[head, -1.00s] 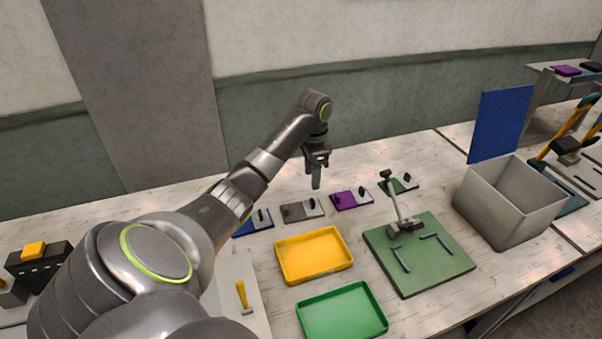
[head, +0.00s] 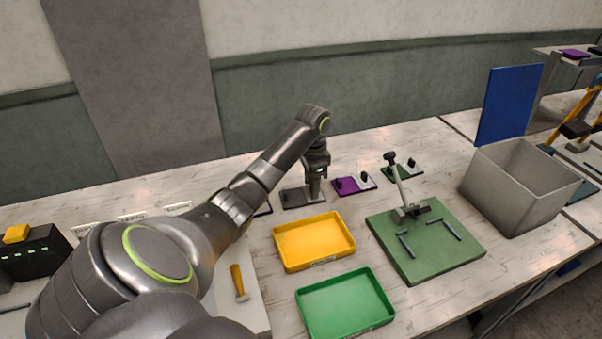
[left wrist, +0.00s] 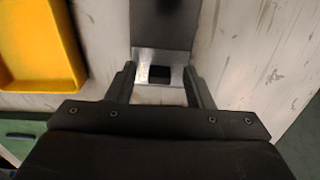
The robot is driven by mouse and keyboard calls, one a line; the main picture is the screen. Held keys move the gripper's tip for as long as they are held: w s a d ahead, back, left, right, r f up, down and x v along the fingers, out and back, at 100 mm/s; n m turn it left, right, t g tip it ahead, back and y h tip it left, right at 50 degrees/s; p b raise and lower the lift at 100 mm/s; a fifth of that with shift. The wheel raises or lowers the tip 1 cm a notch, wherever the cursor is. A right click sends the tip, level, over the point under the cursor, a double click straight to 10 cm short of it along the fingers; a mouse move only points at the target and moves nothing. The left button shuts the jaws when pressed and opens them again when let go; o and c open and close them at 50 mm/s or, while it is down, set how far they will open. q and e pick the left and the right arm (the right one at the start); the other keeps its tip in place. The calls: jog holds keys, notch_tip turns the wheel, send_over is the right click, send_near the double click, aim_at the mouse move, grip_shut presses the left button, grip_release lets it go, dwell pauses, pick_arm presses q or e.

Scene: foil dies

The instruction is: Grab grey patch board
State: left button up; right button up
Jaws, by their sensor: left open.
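The grey patch board (head: 294,199) lies flat on the table in a row of boards, behind the yellow tray. Its right part is hidden by my left gripper (head: 314,190), which points down over it. In the left wrist view the board (left wrist: 163,30) runs up from between the fingers, with a lighter end plate and a dark square on it. My left gripper (left wrist: 158,88) is open there, one finger on each side of that end. I cannot tell whether the fingers touch it. My right gripper is not in view.
A yellow tray (head: 312,241) and a green tray (head: 345,303) stand in front. A purple board (head: 350,185) lies close on the right. A green mat with a clamp (head: 405,192) and a grey bin (head: 524,189) are further right.

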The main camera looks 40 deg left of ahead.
pick_arm(q)
jog(key=shift+f, duration=0.1)
jog(key=shift+c, duration=0.5)
grip_shut()
